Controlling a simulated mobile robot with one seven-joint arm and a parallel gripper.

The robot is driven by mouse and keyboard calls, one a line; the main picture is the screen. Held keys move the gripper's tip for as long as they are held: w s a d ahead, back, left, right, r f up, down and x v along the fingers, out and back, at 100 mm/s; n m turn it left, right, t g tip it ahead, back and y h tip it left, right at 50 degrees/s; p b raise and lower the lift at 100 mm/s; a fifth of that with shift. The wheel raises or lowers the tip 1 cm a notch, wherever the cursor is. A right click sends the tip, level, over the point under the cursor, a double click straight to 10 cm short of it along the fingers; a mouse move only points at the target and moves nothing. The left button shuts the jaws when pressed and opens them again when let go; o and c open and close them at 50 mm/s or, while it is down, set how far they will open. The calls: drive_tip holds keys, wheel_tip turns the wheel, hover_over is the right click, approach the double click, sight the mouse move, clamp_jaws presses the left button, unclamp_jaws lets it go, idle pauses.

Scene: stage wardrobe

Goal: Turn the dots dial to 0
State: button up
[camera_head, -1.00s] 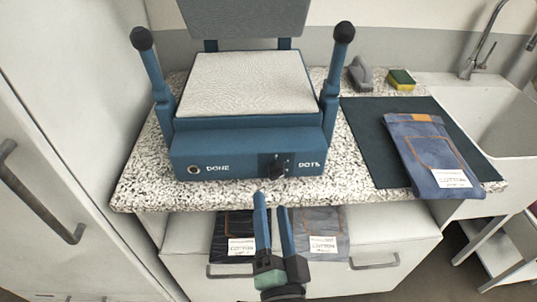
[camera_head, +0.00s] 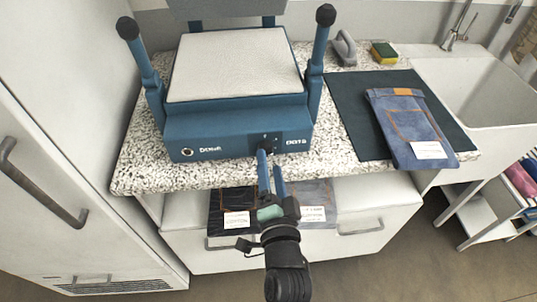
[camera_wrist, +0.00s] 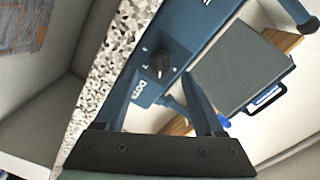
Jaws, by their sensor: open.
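The dots dial (camera_head: 261,143) is a small black knob on the front panel of the blue press (camera_head: 200,133), left of the word DOTS. In the wrist view the dial (camera_wrist: 159,63) sits ahead, between my two blue fingers, with small marks around it too small to read. My gripper (camera_head: 270,160) is open and empty, its fingertips just in front of the panel and dial. I cannot tell whether either finger touches the dial. In the wrist view my gripper (camera_wrist: 162,80) spreads wide on both sides of the dial.
The press stands on a speckled counter (camera_head: 135,175), its pale pad (camera_head: 235,65) between two upright handles. Folded jeans (camera_head: 408,125) lie on a dark mat (camera_head: 350,110) at right, beside a sink (camera_head: 480,90).

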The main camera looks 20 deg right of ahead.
sight(268, 155)
drive_tip(key=shift+x, duration=1.65)
drive_tip(key=shift+c, duration=0.3)
clamp_jaws()
